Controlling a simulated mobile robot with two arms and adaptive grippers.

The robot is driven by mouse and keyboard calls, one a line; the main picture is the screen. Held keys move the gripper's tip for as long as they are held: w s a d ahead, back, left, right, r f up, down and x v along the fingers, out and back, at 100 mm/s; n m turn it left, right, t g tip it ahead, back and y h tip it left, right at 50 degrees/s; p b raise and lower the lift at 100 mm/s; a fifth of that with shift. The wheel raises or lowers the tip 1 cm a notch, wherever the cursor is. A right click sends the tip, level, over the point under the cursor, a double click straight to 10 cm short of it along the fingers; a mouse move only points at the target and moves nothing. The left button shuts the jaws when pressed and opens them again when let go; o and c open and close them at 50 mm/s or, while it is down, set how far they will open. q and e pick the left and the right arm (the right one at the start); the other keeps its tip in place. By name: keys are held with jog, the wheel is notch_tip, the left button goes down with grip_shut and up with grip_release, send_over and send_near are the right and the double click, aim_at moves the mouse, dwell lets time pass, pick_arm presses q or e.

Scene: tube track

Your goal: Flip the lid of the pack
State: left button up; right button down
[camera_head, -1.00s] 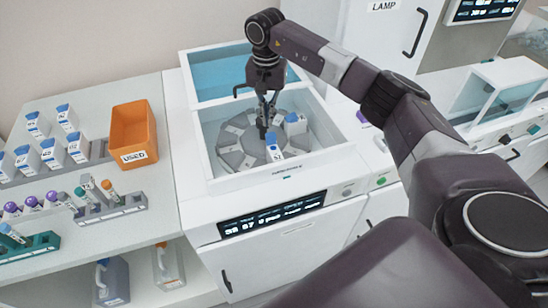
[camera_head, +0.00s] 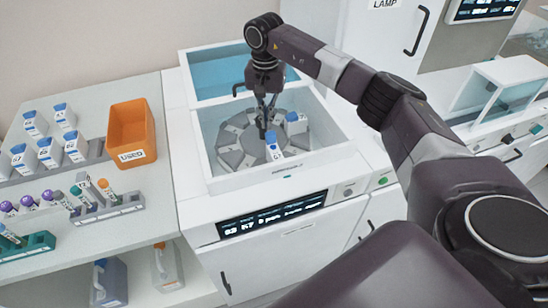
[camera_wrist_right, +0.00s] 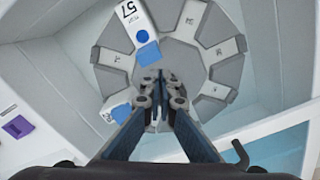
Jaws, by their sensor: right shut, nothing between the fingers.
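A white pack (camera_head: 273,152) marked 57 with a blue lid (camera_head: 270,136) stands at the front of the grey carousel (camera_head: 230,157). It also shows in the wrist view (camera_wrist_right: 127,14), with a blue dot and a blue flap; I cannot tell whether its lid is open. A second blue-topped pack (camera_head: 297,125) stands behind it to the right. My right gripper (camera_head: 264,132) points down over the carousel, just behind the front pack's lid. Its fingers (camera_wrist_right: 155,82) are shut and empty. Contact with the lid is unclear. My left gripper is out of view.
The carousel sits in a white open-topped machine (camera_head: 196,125) whose walls surround the gripper. An orange bin (camera_head: 131,132) marked USED, several white packs (camera_head: 47,152) and tube racks (camera_head: 108,212) stand on the bench at left.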

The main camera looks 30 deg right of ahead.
jog(key=shift+f+b, duration=0.4)
jog(key=shift+f, duration=0.45)
jog(key=shift+r, duration=0.1)
jog(key=shift+s+r+p, duration=0.2)
jog(key=shift+s+p, duration=0.25)
jog(key=shift+s, duration=0.05)
jog(key=shift+s+a+r+p, duration=0.15)
jog(key=shift+s+a+p, duration=0.15)
jog(key=shift+s, duration=0.4)
jog(key=shift+r, duration=0.1)
